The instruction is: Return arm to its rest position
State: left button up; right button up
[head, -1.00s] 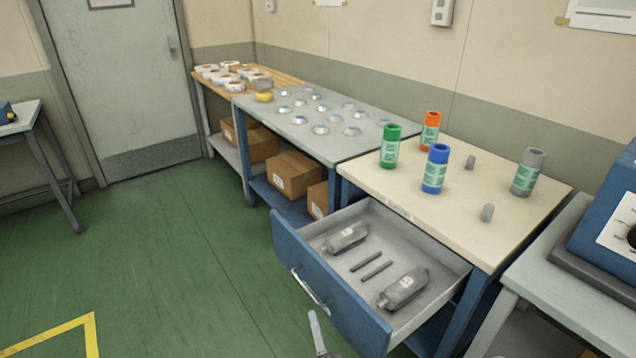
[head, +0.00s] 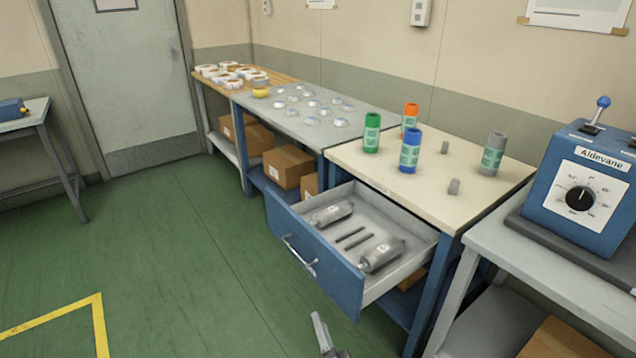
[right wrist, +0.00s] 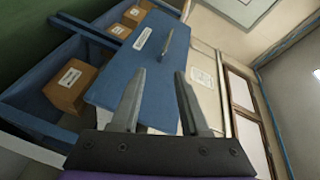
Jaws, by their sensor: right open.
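My right gripper (head: 322,334) shows at the bottom of the head view, below and in front of the open drawer. In the right wrist view its two fingers (right wrist: 158,98) are apart with nothing between them. Beyond them in that view is the blue drawer front (right wrist: 150,65) with its handle, clear of the fingers as far as I can tell. My left gripper is in neither view.
The open blue drawer (head: 315,257) holds grey cylinders and dark rods. The cream bench (head: 430,190) carries green, orange, blue and grey rolls. A blue control box (head: 585,190) stands at right. The green floor (head: 170,250) at left is clear.

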jog(key=s+d+n+g+h, duration=0.2)
jog(key=s+d+n+g, duration=0.4)
jog(key=s+d, duration=0.5)
jog(key=s+d+n+g+h, duration=0.2)
jog(key=s+d+n+g, duration=0.35)
jog(key=s, duration=0.95)
pick_arm(q)
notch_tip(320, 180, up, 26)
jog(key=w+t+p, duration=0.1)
jog(key=p, duration=2.1)
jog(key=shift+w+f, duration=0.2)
pick_arm(e)
notch_tip(320, 180, up, 25)
jog(key=w, duration=0.1)
jog(key=shift+d, duration=0.15)
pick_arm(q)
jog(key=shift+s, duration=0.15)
pick_arm(e)
jog(key=shift+f+m+t, duration=0.1)
jog(key=shift+m+t, duration=0.15)
